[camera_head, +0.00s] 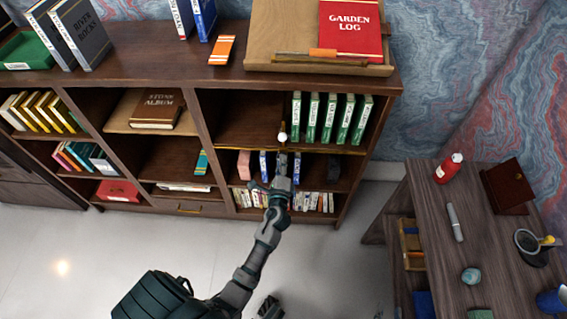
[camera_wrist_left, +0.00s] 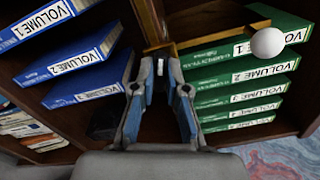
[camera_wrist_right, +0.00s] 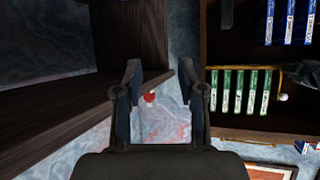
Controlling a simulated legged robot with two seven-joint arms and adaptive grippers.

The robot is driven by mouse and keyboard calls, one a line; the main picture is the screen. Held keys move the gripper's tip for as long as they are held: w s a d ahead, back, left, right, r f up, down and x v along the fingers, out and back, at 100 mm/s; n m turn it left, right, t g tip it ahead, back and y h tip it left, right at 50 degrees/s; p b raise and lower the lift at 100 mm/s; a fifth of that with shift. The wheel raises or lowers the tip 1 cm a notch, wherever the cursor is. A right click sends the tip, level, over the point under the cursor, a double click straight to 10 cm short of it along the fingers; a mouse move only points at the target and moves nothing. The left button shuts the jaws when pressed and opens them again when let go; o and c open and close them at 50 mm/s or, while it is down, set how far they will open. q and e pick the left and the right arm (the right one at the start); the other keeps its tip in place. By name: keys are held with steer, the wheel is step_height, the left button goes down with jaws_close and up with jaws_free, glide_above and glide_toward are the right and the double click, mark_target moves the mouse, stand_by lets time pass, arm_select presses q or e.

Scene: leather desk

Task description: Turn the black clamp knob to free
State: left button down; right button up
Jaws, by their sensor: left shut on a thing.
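My left gripper (camera_wrist_left: 160,68) reaches into the bookcase, its fingertips close together at a brass bar (camera_wrist_left: 160,46). A small dark piece, seemingly the black clamp knob, is between the tips and mostly hidden; I cannot tell its angle. In the head view my left gripper (camera_head: 283,158) is just below a white ball (camera_head: 282,137). The ball (camera_wrist_left: 267,42) also shows in the left wrist view, in front of the green volumes (camera_wrist_left: 246,85). My right gripper (camera_wrist_right: 161,72) is open and empty, its fingers wide apart; it is away from the bar (camera_wrist_right: 240,67), which shows in the right wrist view.
Green volumes (camera_head: 329,118) stand right of the left gripper; blue volumes (camera_wrist_left: 85,68) are on the neighbouring shelf. Shelf boards and uprights (camera_head: 197,126) closely frame the left gripper. A desk (camera_head: 428,190) with a red bottle (camera_head: 447,168) stands at right. The floor (camera_head: 310,270) is clear.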

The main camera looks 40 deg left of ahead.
arm_select(q)
steer(key=shift+f+n+b, duration=0.25)
steer(key=shift+n+b, duration=0.15)
steer(key=shift+n, duration=0.8)
arm_select(e)
steer(key=shift+w+a+r+t, duration=0.2)
steer(key=shift+w+r+t, duration=0.25)
steer(key=shift+r+t, duration=0.15)
steer(key=shift+w+a+r+t, duration=0.2)
steer(key=shift+w+r+t, duration=0.2)
steer(key=shift+r+t, duration=0.15)
arm_select(q)
steer(key=c, duration=1.2)
jaws_free()
steer(key=shift+r, duration=0.1)
steer(key=v, duration=1.2)
steer(key=shift+s, duration=0.1)
